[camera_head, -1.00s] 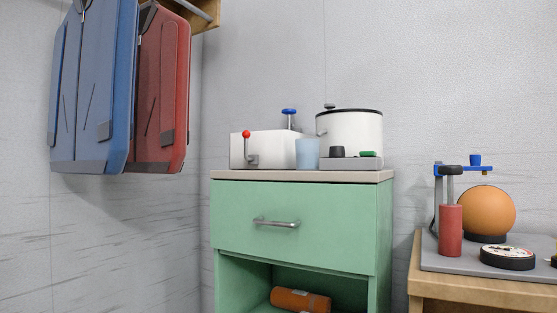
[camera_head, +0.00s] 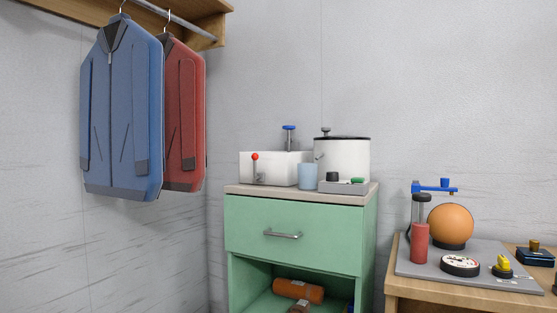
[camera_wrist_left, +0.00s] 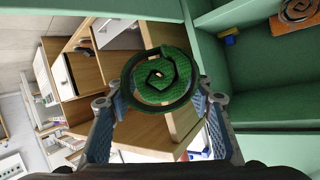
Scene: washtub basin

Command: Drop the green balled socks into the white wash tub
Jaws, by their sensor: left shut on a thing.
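The green balled socks (camera_wrist_left: 178,68), a green roll with a dark spiral, show in the left wrist view. They sit between the fingers of my left gripper (camera_wrist_left: 160,102), which is shut on them. The white wash tub (camera_head: 262,168) stands on top of the green cabinet in the head view, a white box with a red-knobbed lever at its front and a blue-topped fitting behind. Its inside is hidden from this low angle. Neither gripper shows in the head view, and my right gripper is not seen.
A lidded white pot (camera_head: 343,160), a light blue cup (camera_head: 307,177) and a grey tray (camera_head: 343,188) crowd the green cabinet (camera_head: 335,240) top beside the tub. Blue (camera_head: 120,120) and red (camera_head: 185,120) jackets hang at left. A wooden table (camera_head: 415,288) with several items stands right.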

